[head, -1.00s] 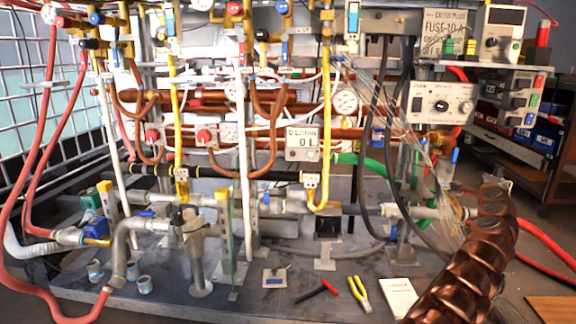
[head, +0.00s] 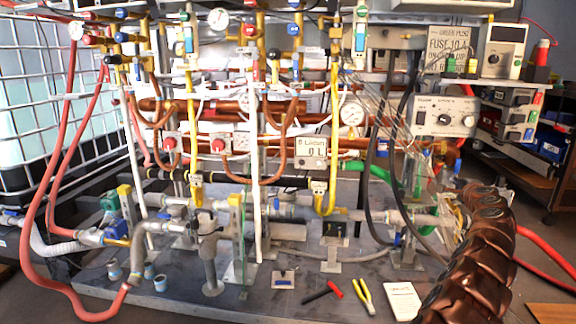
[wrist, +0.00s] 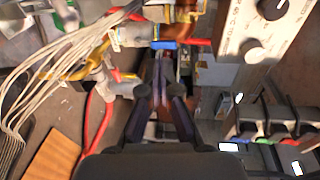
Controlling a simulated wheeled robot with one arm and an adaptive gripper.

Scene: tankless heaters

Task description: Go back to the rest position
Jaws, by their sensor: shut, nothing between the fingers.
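My gripper (wrist: 160,62) shows in the wrist view with its two dark fingers together and nothing held between them. Its tips point at a blue-handled valve (wrist: 168,45) with a red handle beside it, on the pipework. I cannot tell from this view how far the tips are from the valve. In the head view I cannot make out the gripper.
The heater rig's pipes and gauges fill the head view above a grey base plate (head: 245,300). A control box (head: 443,117) stands right. Loose wires (wrist: 62,55) hang left in the wrist view.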

